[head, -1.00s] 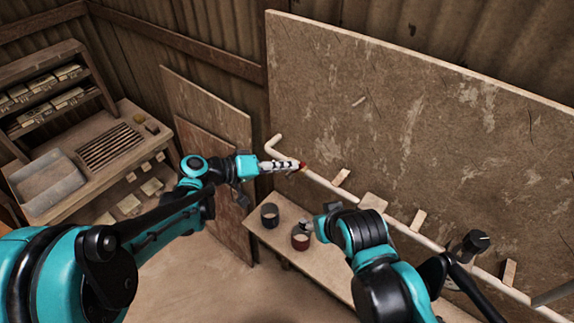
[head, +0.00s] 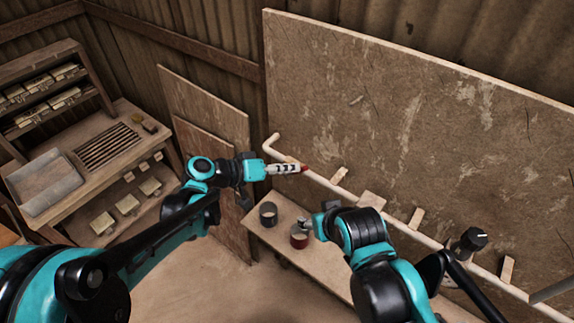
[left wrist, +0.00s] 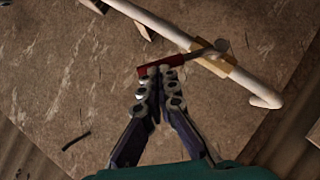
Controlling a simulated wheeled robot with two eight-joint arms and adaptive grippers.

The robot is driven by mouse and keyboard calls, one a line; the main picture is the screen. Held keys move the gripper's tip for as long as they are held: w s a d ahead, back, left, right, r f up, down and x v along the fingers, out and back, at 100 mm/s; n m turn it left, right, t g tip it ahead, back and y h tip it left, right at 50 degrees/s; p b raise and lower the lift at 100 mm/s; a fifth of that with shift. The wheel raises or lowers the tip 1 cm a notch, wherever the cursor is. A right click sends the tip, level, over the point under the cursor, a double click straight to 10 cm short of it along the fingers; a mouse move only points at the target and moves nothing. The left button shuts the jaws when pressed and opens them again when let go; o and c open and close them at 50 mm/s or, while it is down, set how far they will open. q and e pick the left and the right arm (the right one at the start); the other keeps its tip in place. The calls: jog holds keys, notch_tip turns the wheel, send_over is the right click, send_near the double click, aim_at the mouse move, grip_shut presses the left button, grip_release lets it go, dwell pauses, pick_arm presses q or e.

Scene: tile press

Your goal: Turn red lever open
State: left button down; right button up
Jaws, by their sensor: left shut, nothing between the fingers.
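The red lever (head: 305,169) shows as a small red tip at the end of my left gripper (head: 287,169) in the head view, by the pale pipe (head: 325,183). In the left wrist view the lever (left wrist: 145,72) lies across the fingertips of my left gripper (left wrist: 160,74), close to the pipe (left wrist: 168,30). The fingers are shut with nothing between them; whether they touch the lever I cannot tell. My right gripper (head: 312,226) is above the low bench, its fingers mostly hidden by its wrist.
The pipe runs along a large board (head: 375,120). A dark cup (head: 268,213) and a reddish cup (head: 299,237) stand on the low bench (head: 275,245), near my right gripper. A wooden workbench with a tray (head: 45,182) stands at left.

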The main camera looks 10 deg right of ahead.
pick_arm(q)
jog(key=s+d+f+m+t+y+b, duration=0.2)
jog(key=s+f+m+t+y, duration=0.1)
jog(key=f+m, duration=0.1)
jog(key=shift+s+d+f+y+b, duration=0.3)
jog(key=shift+d+b, duration=0.1)
dwell(0.5)
dwell(0.4)
